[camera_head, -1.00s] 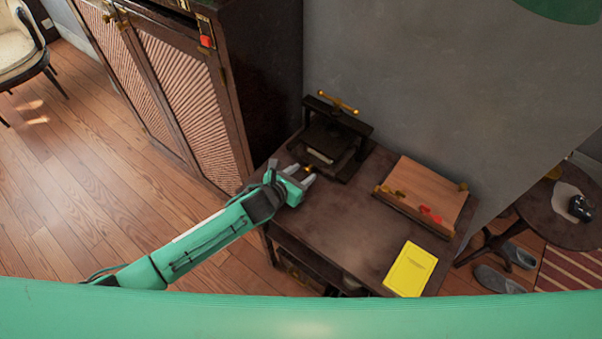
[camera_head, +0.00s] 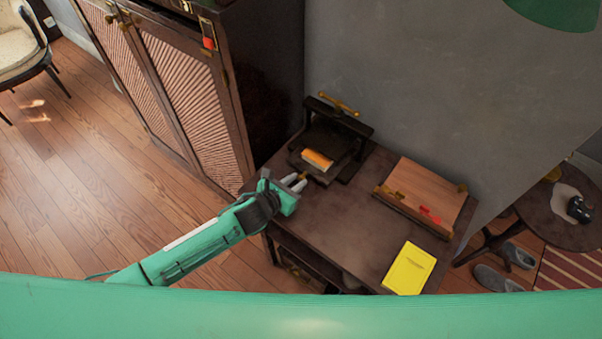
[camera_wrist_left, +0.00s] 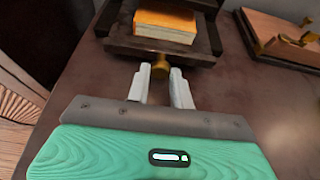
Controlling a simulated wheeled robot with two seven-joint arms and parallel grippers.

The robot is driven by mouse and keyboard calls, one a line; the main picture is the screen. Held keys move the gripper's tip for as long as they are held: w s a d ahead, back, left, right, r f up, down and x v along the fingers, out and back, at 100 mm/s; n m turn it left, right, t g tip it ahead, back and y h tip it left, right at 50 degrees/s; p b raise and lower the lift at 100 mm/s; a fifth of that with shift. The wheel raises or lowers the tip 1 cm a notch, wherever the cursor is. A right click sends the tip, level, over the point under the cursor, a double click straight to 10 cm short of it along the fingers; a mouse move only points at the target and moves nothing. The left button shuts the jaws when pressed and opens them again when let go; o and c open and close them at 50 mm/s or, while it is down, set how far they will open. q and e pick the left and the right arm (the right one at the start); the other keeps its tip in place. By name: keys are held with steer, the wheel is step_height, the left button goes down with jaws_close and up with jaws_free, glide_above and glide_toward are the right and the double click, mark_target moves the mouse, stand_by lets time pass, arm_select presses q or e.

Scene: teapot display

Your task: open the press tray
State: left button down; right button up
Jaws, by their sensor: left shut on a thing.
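The dark press (camera_head: 345,125) with a brass bar on top stands at the back of the table. Its tray (camera_head: 322,172) sticks out of the front, with an orange book (camera_head: 317,159) lying on it. In the left wrist view the tray (camera_wrist_left: 121,44) has a round brass knob (camera_wrist_left: 160,70) at its front edge, and the orange book (camera_wrist_left: 165,23) is on top. My left gripper (camera_head: 299,182) is shut on the knob, which also shows between the fingertips in the left wrist view (camera_wrist_left: 159,74). My right gripper is not in view.
A wooden box (camera_head: 425,192) with brass fittings and a red piece lies right of the press. A yellow book (camera_head: 409,268) lies at the table's front right. The table (camera_head: 345,220) is bare between them. A tall cabinet (camera_head: 205,90) stands left.

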arm_select(q)
steer(key=s+a+p, duration=0.1)
steer(key=s+a, duration=0.6)
steer(key=s, duration=0.3)
steer(key=shift+p, duration=0.4)
steer(key=shift+a, duration=0.1)
steer(key=c, duration=1.2)
jaws_free()
steer(key=shift+c, duration=0.2)
steer(key=b+v, duration=0.2)
steer(key=v, duration=1.1)
steer(key=shift+s+a+r+b, duration=0.2)
steer(key=shift+s+b, duration=0.1)
steer(key=shift+b, duration=0.1)
